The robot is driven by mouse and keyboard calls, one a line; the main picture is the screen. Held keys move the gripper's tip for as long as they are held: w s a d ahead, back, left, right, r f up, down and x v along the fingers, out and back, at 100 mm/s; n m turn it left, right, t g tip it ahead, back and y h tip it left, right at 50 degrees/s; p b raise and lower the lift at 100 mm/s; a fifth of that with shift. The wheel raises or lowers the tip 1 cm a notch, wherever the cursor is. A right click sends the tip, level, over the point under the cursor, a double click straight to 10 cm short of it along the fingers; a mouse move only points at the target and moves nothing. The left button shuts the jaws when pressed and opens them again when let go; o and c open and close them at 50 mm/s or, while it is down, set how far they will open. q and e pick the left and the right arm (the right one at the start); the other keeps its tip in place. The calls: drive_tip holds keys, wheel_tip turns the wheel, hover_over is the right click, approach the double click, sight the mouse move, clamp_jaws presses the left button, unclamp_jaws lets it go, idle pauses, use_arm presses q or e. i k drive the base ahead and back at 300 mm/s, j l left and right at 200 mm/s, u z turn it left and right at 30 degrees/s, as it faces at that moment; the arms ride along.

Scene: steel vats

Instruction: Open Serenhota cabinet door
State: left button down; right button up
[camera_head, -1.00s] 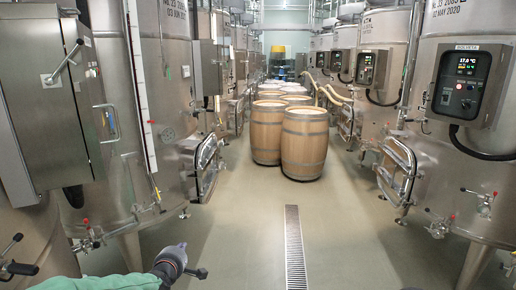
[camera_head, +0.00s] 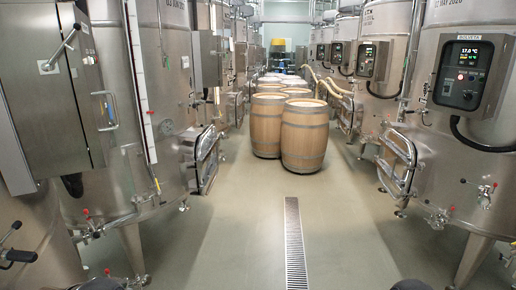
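A steel cabinet (camera_head: 45,90) stands at the left, close to me, with its door shut. It has a lever handle (camera_head: 63,48) at the top and a vertical pull handle (camera_head: 106,110) on its right side. A grey control box (camera_head: 468,75) with a display and a name plate hangs on the right vat. I cannot read the name Serenhota on either one. Only small dark parts, probably of my arms, show at the bottom edge, left and right of the drain. No gripper fingers show, and nothing of mine touches the cabinet.
Steel vats line both sides, with an open-framed hatch (camera_head: 205,158) at left and another (camera_head: 397,163) at right jutting into the aisle. Wooden barrels (camera_head: 304,140) stand mid-aisle. The floor around the drain grate (camera_head: 294,240) is clear. Valves (camera_head: 88,226) stick out low at left.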

sight(83, 62)
drive_tip(key=i+u, duration=0.2)
drive_tip(key=u, duration=0.25)
drive_tip(key=i+l+u, duration=0.2)
drive_tip(key=u, duration=0.25)
drive_tip(key=i+l+u, duration=0.15)
drive_tip(key=u, duration=0.3)
